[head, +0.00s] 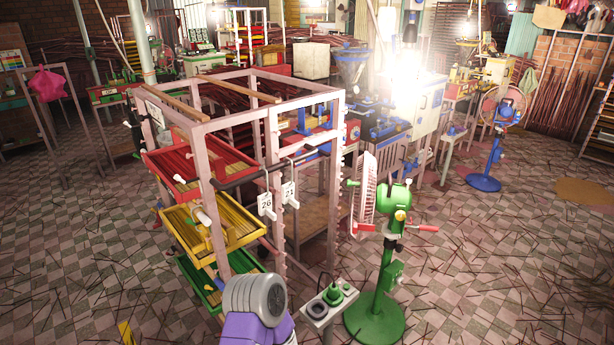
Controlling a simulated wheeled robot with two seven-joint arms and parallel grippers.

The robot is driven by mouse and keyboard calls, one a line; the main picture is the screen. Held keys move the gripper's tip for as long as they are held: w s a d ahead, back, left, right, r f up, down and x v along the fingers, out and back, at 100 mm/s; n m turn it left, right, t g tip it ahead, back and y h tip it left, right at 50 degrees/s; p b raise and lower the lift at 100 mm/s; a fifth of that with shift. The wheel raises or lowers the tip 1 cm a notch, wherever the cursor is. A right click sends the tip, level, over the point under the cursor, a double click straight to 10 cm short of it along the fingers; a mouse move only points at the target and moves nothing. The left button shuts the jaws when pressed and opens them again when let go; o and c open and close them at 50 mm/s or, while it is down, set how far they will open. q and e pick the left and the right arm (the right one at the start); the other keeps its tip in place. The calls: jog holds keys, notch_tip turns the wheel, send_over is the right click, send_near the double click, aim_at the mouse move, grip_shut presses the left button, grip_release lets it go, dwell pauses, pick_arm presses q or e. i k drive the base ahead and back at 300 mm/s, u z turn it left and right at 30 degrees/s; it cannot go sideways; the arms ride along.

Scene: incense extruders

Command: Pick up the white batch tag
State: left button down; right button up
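Two white batch tags hang side by side on the near right post area of a pale metal rack. One white tag (265,206) reads 26, and the other white tag (289,195) reads 21. Both hang upright below a dark horizontal bar (262,172). Neither of my grippers shows in the head view. A purple and grey arm part of mine stands at the bottom middle, below the tags, and hides the lower rack there.
The rack (217,185) holds red (170,172), yellow (185,228) and green trays (190,280) on its left. A green pedestal fan (386,270) and a small stand (329,306) are close on the right. Tiled floor with scattered sticks is free farther right.

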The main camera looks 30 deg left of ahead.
aim_at(288, 190)
jog(key=u, duration=0.7)
jog(key=i, duration=1.05)
jog(key=u, duration=0.9)
